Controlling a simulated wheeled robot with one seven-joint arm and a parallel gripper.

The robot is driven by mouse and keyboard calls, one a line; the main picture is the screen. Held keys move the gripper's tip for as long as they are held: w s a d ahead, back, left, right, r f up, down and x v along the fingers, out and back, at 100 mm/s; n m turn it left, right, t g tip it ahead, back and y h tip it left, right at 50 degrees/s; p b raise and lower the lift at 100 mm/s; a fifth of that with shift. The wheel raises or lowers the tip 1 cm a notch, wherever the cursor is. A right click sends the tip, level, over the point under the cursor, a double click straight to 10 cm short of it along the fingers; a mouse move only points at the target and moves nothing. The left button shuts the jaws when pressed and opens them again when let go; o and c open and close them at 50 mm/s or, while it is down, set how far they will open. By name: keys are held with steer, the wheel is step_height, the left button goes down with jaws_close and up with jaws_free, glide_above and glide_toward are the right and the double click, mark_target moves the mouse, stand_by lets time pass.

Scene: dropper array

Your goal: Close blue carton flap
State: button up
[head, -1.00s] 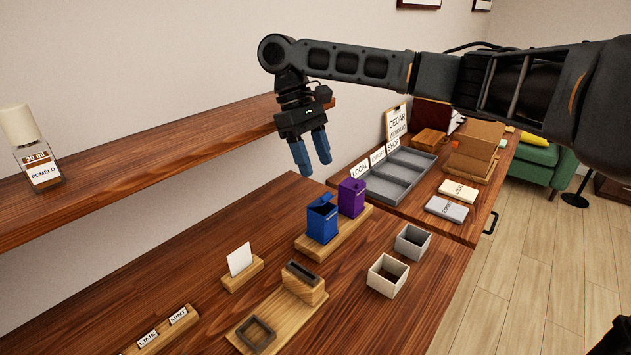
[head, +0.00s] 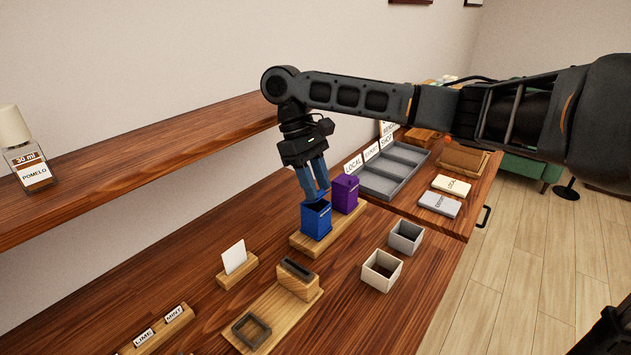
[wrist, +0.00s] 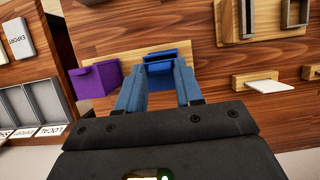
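The blue carton (head: 316,224) stands upright on a wooden base, left of the closed purple carton. A dark opening shows at its top in the head view. Its flap is largely hidden by my fingers, so I cannot tell its exact angle. My gripper (head: 314,196) points down at the carton's top, with blue fingertips at or just above the rim; I cannot tell if they touch. In the wrist view the blue carton (wrist: 160,67) lies between and beyond my gripper's fingertips (wrist: 160,68). The fingers are apart with nothing held between them.
The purple carton (head: 345,194) stands close beside the blue one on the same base. A white card in a holder (head: 237,262), a slotted wooden block (head: 298,277) and two open boxes (head: 381,271) stand nearer. A wooden shelf (head: 130,160) runs along the wall, left of my gripper.

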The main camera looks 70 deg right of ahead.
mark_target(325, 208)
jaws_close()
steer(key=shift+s+a+f+t+h, duration=0.1)
steer(key=shift+s+f+t+h, duration=0.15)
steer(key=shift+t, duration=0.3)
steer(key=shift+s+a+f+t+h, duration=0.1)
steer(key=shift+s+t, duration=0.2)
steer(key=shift+t, duration=0.25)
steer(key=shift+s+a+f+t+h+b, duration=0.1)
steer(key=shift+s+f+t+h+b, duration=0.2)
steer(key=shift+t+b, duration=0.65)
steer(key=shift+s+a+f+t+h+b, duration=0.15)
steer(key=shift+s+f+t+b, duration=0.25)
steer(key=shift+t+b, duration=0.5)
steer(key=shift+d+r, duration=0.1)
steer(key=shift+r, duration=0.05)
steer(key=shift+o, duration=2.1)
jaws_free()
